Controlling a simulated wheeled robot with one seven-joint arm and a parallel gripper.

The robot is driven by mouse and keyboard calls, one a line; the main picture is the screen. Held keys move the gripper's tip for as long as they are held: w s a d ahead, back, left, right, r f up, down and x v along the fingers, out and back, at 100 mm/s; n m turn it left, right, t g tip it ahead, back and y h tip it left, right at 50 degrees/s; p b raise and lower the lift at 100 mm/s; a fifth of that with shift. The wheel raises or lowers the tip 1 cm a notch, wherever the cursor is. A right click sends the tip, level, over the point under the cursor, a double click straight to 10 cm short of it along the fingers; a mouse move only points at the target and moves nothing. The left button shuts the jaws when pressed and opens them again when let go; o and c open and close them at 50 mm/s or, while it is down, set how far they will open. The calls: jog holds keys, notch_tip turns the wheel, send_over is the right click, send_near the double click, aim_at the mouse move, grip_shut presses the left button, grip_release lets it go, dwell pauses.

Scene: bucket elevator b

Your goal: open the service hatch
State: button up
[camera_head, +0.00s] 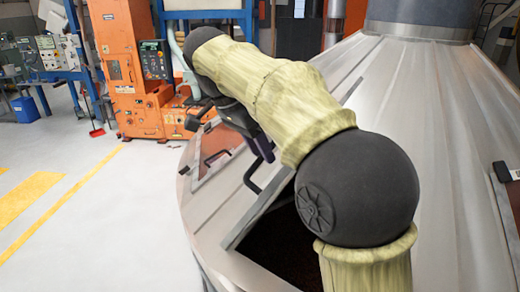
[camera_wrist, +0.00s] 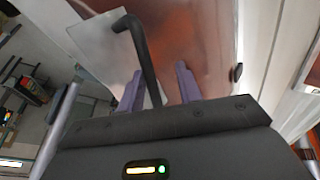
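The service hatch is in the sloping metal cone of the big vessel. In the head view its opening (camera_head: 278,246) shows dark, with a pale metal edge (camera_head: 258,214) along its left side. A black bent handle (camera_head: 252,176) shows near that edge, beside my gripper.
A reddish panel (camera_head: 216,147) in a metal frame lies left of my arm on the cone. An orange machine (camera_head: 127,60) and a blue bench (camera_head: 62,72) stand behind. The floor (camera_head: 120,215) at left is clear. A black latch-like part (camera_head: 503,171) is at right.

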jog(key=s+a, duration=0.2)
jog(key=a, duration=1)
jog(key=shift+a+r, duration=0.15)
jog(key=shift+r, duration=0.15)
jog(key=w+d+f+n+y+b, duration=0.15)
jog(key=d+f+n+b, duration=0.25)
jog(key=d+f, duration=0.55)
jog(key=w+d+f+n+y+b, duration=0.1)
jog(key=w+d+f+n+b, duration=0.25)
jog(key=f, duration=1.05)
jog(key=s+d+f+n+t+y+b, duration=0.1)
jog(key=s+d+f+b, duration=0.3)
jog(key=f, duration=0.7)
jog(key=s+d+f+n+y+b, duration=0.1)
jog(key=s+d+f+n+b, duration=0.2)
jog(key=s+d+f, duration=0.6)
notch_tip(320, 180, down, 4)
jog(key=shift+s+d+r+t+b, duration=0.15)
jog(key=shift+s+r+t+b, duration=0.2)
jog(key=shift+s+b, duration=0.85)
